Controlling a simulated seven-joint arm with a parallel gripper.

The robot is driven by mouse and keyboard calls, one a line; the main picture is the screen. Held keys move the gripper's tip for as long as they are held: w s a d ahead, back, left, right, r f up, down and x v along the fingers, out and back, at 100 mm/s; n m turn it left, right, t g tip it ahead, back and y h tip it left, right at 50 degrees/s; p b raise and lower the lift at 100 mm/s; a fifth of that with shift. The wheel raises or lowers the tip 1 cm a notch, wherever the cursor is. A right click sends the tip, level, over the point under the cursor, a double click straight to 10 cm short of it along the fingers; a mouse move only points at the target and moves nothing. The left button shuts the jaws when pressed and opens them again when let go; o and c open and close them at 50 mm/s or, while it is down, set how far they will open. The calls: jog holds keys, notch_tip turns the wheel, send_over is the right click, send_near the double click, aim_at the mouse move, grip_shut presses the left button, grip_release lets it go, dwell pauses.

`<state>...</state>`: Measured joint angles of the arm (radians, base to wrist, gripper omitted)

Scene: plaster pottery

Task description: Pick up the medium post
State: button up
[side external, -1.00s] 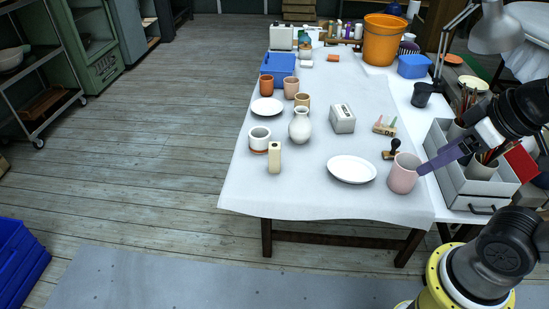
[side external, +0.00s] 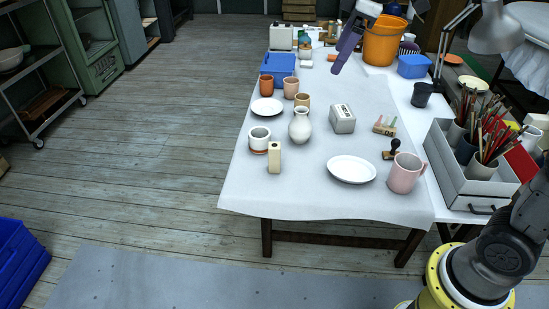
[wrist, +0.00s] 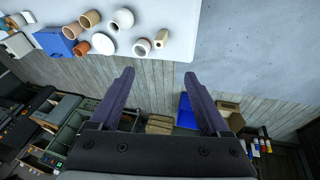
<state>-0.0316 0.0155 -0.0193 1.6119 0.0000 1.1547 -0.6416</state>
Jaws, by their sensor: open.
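A cream upright block with a dark hole near its top (side external: 274,158) is the thing that looks most like the medium post. It stands near the front left of the white-covered table (side external: 310,195). The block also shows in the wrist view (wrist: 162,39), near the top centre beside a white cup. My gripper (side external: 336,70) is high over the far part of the table, well apart from the block. In the wrist view its two purple fingers (wrist: 158,75) are spread with nothing between them.
A white cup with an orange base (side external: 259,140) and a white vase (side external: 299,127) stand close to the block. A grey-white box (side external: 342,119), a white plate (side external: 351,169) and a pink mug (side external: 405,174) stand to the right. The table's front left edge is near the block.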

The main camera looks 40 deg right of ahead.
jog(key=w+a+f+n+g, duration=0.1)
jog(key=w+f, duration=0.5)
jog(key=w, duration=0.4)
jog(key=n+g, duration=0.1)
jog(key=g, duration=0.2)
send_over(272, 145)
notch_tip(272, 145, down, 15)
notch_tip(272, 145, down, 12)
jog(key=shift+d+r, duration=0.1)
jog(key=shift+s+d+f, duration=0.1)
jog(key=shift+f, duration=1.4)
jog(key=shift+s+d+f, duration=0.1)
jog(key=shift+f, duration=1.4)
grip_shut()
